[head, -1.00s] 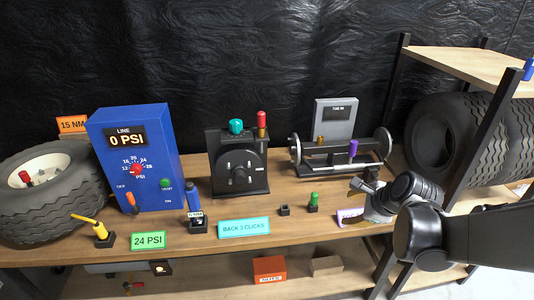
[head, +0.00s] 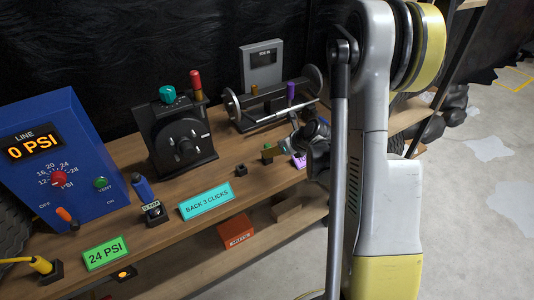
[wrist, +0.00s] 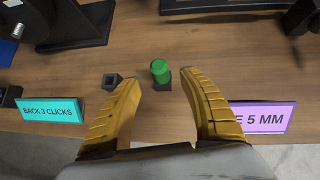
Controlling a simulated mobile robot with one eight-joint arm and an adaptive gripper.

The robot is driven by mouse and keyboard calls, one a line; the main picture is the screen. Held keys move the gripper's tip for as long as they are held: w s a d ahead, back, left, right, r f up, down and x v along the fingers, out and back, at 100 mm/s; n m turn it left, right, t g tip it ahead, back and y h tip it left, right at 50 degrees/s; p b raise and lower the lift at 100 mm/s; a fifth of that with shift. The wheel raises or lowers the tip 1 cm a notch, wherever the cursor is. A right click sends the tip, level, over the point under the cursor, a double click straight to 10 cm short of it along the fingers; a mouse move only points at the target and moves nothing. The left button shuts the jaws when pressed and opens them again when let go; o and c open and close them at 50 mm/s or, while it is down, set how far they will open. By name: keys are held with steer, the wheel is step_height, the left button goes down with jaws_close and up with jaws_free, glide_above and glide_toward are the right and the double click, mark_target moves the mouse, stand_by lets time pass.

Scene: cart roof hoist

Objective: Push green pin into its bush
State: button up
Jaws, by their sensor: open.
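The green pin (wrist: 159,70) stands upright on a small black block in the wrist view, ahead of and between my fingertips. In the head view the pin (head: 267,151) shows partly, beside my gripper. An empty black block with a square opening (wrist: 112,81) sits to its left, just outside the left finger; it also shows in the head view (head: 241,170). I cannot tell which block is the pin's bush. My gripper (wrist: 160,88) is open, its two yellow fingers spread and holding nothing. The pin's lower end is hidden in its block.
A teal "BACK 3 CLICKS" sign (wrist: 52,109) stands left and a purple sign (wrist: 262,116) right, close to the right finger. Behind are a black dial unit (head: 178,135) and a roller stand (head: 270,108). The bench's front edge is near.

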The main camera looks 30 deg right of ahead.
steer(key=b+x, duration=0.2)
steer(key=x, duration=0.2)
steer(key=shift+w+f, duration=0.15)
steer(key=shift+w, duration=0.25)
jaws_close()
steer(key=shift+r, duration=0.25)
